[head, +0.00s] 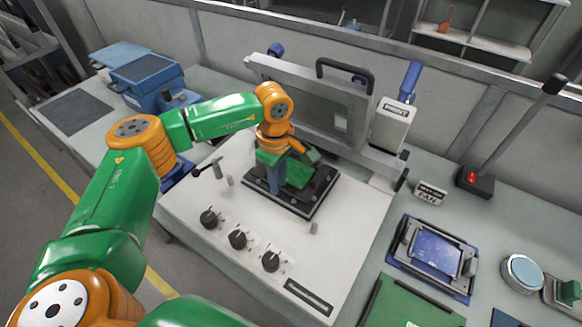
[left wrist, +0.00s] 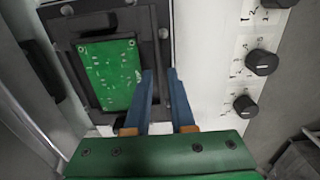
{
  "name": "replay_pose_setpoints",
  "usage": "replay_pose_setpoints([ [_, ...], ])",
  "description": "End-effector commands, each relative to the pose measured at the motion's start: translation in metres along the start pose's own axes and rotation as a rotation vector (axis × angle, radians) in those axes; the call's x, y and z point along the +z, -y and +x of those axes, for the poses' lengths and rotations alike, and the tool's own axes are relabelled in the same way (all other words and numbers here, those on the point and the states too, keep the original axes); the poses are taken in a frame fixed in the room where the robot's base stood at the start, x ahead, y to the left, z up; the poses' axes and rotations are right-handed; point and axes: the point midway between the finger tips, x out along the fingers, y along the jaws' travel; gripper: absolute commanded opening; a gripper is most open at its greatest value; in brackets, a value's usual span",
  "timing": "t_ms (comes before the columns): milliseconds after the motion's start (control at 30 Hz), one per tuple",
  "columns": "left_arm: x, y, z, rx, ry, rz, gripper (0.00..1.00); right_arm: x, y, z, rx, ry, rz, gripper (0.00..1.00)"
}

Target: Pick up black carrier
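The black carrier (left wrist: 98,104) is a dark frame around a green circuit board (left wrist: 112,72). It lies on the white test station, on a dark plate (head: 314,197) in the head view. My left gripper (head: 276,186) points down over its left part and hides much of it. In the left wrist view, the two blue fingers of the left gripper (left wrist: 161,74) stand apart at the carrier's edge, beside the board. A gap shows between them, and I cannot tell whether they touch the carrier. My right gripper is not in view.
The station's raised lid (head: 305,98) with a black handle stands behind the plate. Several black knobs (head: 238,239) and a small lever (head: 207,168) are in front and left. Blue boxes (head: 147,80) stand at left. A blue-framed fixture (head: 434,254) lies at right.

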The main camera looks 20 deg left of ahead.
Motion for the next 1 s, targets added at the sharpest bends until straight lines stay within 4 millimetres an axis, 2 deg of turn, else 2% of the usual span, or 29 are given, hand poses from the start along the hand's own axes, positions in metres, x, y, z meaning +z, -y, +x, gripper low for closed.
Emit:
replay_pose_setpoints([
  [67,0.0003,-0.0001,0.0002,0.0,0.0,0.0,0.23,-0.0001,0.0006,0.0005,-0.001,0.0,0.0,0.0],
  [133,0.0004,-0.0001,0.0001,0.0,0.001,0.0,0.04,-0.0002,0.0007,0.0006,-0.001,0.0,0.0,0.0],
  [167,0.0004,-0.0001,0.0,0.0,0.001,0.0,0.0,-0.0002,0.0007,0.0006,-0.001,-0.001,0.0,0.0],
  [1000,0.0006,-0.0001,-0.0003,0.001,0.002,0.0,0.0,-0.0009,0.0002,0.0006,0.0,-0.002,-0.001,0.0],
])
